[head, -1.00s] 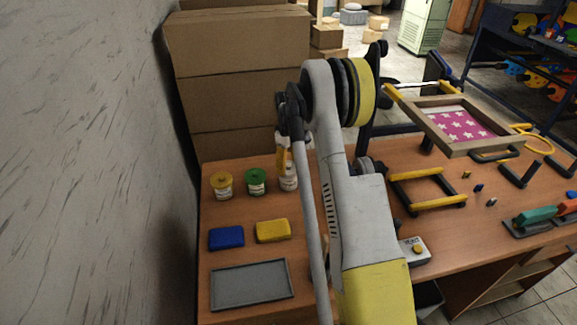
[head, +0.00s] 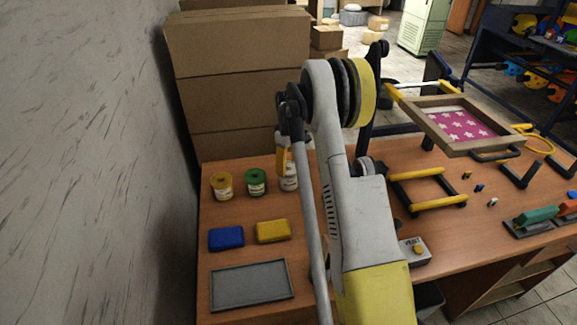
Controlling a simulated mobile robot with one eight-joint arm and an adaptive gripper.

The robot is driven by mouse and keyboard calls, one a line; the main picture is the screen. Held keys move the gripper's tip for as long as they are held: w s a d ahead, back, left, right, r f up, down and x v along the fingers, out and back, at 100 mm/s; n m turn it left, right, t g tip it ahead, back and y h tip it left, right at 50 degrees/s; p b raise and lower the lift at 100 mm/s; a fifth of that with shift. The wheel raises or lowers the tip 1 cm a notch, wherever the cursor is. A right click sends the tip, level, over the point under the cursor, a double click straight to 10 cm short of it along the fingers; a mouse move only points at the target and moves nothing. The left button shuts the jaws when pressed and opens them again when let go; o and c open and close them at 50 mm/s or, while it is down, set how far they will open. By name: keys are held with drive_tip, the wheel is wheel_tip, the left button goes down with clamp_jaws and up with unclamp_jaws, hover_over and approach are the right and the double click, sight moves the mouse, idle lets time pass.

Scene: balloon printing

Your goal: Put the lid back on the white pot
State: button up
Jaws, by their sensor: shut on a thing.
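The white pot (head: 289,183) stands upright at the back of the wooden table, right of the green pot. Its top is partly hidden by my gripper and arm. My gripper (head: 283,168) points down just above the pot's upper left side, with one yellow finger showing. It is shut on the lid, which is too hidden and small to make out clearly. I cannot tell whether the lid touches the pot's rim.
A green pot (head: 256,183) and a yellow pot (head: 222,187) stand to the left. Blue (head: 226,238) and yellow (head: 273,231) blocks and a grey tray (head: 251,286) lie in front. Cardboard boxes (head: 240,90) rise behind; a framed star-print screen (head: 460,125) is at right.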

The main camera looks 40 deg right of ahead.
drive_tip(key=shift+f+b, duration=0.15)
drive_tip(key=shift+b, duration=0.15)
idle(0.5)
clamp_jaws()
drive_tip(key=shift+a+r, duration=0.1)
drive_tip(key=shift+r, duration=0.1)
idle(0.4)
drive_tip(key=shift+o, duration=0.9)
unclamp_jaws()
